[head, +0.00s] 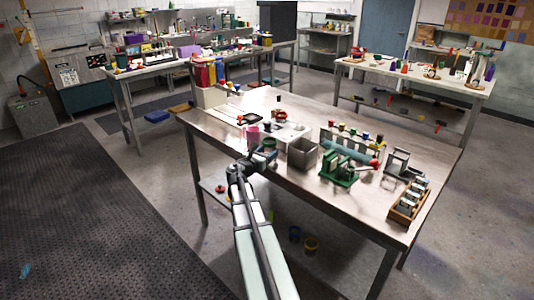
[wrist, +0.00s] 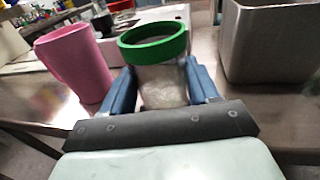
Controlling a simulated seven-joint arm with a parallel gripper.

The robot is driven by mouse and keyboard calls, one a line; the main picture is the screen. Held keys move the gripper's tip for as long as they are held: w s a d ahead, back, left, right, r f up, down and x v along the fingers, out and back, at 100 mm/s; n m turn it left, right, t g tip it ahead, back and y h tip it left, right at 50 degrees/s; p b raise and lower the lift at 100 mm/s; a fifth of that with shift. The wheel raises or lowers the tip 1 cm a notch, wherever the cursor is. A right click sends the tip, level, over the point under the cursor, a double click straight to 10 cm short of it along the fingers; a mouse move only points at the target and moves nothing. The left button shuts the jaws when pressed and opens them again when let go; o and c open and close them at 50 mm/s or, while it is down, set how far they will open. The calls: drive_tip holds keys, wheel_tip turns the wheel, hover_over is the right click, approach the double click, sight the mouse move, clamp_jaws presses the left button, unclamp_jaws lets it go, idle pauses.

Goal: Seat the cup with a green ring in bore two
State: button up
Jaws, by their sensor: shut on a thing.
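The cup with a green ring (wrist: 155,42) is clear-walled with a thick green band at its rim. In the wrist view it stands upright between the two blue fingers of my gripper (wrist: 163,88), which is shut on it. In the head view my gripper (head: 258,160) is over the near left table edge, and the cup is small and hard to make out there. A white block (head: 288,132) lies just beyond; its edge also shows behind the cup in the wrist view (wrist: 178,14). I cannot tell which bore is bore two.
A pink cup (wrist: 75,62) stands close to the left of my gripper, and a grey metal bin (wrist: 268,45) close to the right. A green press (head: 345,170), a rack of coloured-topped bottles (head: 350,145) and a wooden rack (head: 408,203) stand farther right.

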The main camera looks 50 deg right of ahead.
drive_tip(key=shift+f, duration=0.15)
drive_tip(key=o, duration=1.2)
drive_tip(key=shift+c, duration=0.2)
